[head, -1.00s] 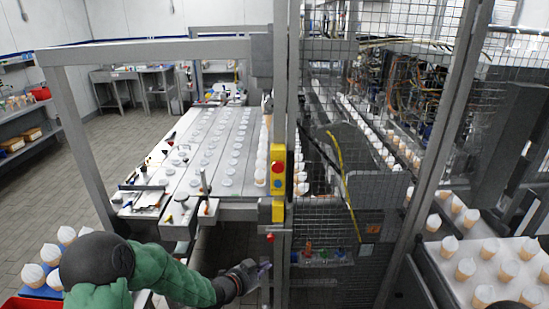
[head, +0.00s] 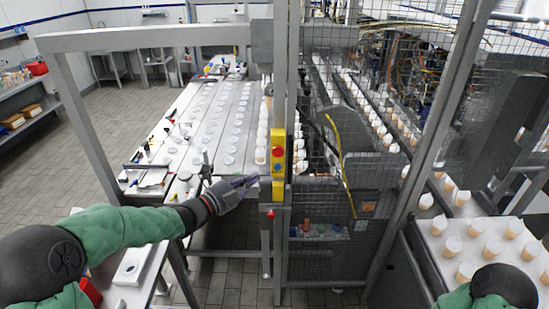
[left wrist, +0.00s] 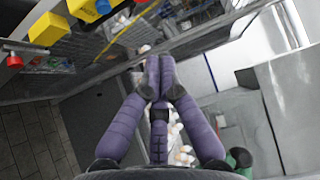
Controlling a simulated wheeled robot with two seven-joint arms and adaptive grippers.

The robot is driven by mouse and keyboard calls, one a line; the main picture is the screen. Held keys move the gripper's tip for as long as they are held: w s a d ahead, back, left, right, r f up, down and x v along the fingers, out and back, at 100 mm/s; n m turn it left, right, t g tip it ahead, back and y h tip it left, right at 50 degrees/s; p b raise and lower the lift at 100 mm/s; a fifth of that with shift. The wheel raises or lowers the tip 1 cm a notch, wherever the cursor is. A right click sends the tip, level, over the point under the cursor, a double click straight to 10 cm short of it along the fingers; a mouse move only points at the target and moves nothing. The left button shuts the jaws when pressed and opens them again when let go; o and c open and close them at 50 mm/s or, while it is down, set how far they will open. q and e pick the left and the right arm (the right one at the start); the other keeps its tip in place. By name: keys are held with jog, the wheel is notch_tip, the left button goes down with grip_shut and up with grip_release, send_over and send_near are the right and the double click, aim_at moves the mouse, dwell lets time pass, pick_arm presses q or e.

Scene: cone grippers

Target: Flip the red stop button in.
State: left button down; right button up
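A tall yellow control box (head: 279,137) is mounted on the grey post, with a red button (head: 277,151) on its front. A small yellow block (head: 278,189) sits below it, and a red knob (head: 271,214) lower still. My left gripper (head: 252,182) is just left of the yellow block, below the red button, apparently not touching. Its purple fingers (left wrist: 160,68) are together and empty. My right gripper is out of view.
A long white table (head: 185,150) with rows of white discs stands left of the post. A wire mesh fence (head: 330,130) runs right of it. A tray of cones (head: 495,238) is at right. Floor is clear at far left.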

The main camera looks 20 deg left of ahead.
aim_at(274, 158)
pick_arm(q)
jog(key=x, duration=0.4)
jog(key=w+a+p+x, duration=0.1)
jog(key=x, duration=0.3)
jog(key=a+x, duration=0.1)
jog(key=x, duration=0.3)
jog(key=shift+w+a+p, duration=0.15)
jog(key=shift+w+p, duration=0.15)
jog(key=shift+w, duration=0.05)
